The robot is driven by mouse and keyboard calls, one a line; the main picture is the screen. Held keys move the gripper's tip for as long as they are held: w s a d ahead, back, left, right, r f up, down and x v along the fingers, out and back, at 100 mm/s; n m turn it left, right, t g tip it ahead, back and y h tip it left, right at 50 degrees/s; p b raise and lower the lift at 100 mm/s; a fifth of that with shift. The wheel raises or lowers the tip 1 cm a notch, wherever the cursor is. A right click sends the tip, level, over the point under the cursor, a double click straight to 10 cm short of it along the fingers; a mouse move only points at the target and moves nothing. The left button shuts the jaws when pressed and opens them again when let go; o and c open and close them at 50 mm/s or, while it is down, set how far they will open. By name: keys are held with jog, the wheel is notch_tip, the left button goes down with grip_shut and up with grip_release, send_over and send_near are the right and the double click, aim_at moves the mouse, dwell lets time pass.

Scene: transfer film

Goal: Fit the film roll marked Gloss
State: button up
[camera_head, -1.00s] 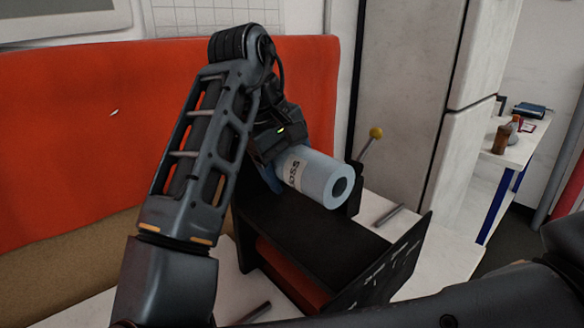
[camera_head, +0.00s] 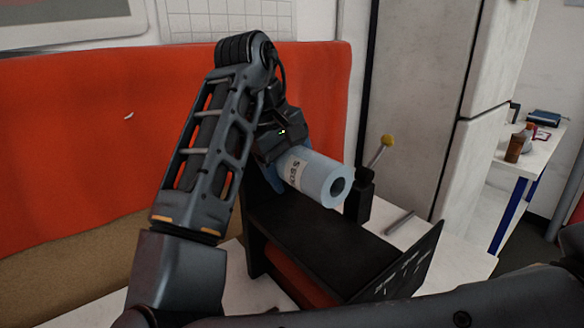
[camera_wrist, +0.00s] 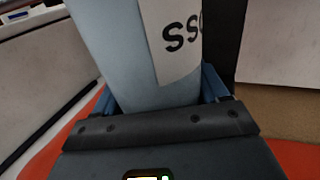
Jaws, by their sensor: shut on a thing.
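The film roll (camera_head: 318,180) is a light blue cylinder with a hollow core at its near end and a white label. The label's letters are partly visible and fit Gloss; in the wrist view the roll (camera_wrist: 120,45) shows "ss" and part of an "o". My gripper (camera_head: 278,172) is shut on the roll near its far end, its blue fingers on either side in the wrist view (camera_wrist: 165,95). The roll is held tilted above a black machine (camera_head: 315,238) with a flat top and an upright side plate. My arm hides part of the machine's left side.
A lever with a yellow knob (camera_head: 387,140) rises from a black base (camera_head: 360,198) right of the roll. A grey bar (camera_head: 399,222) lies on the white table (camera_head: 450,264). A red-orange panel (camera_head: 90,150) stands behind my arm; a side table with bottles is far right.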

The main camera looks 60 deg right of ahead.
jog(key=o, duration=1.8)
jog(key=shift+c, duration=0.2)
jog(key=v, duration=0.7)
jog(key=shift+w+a+r+b, duration=0.1)
jog(key=shift+a+r+b, duration=0.05)
jog(key=shift+r+b, duration=0.2)
jog(key=shift+a, duration=0.1)
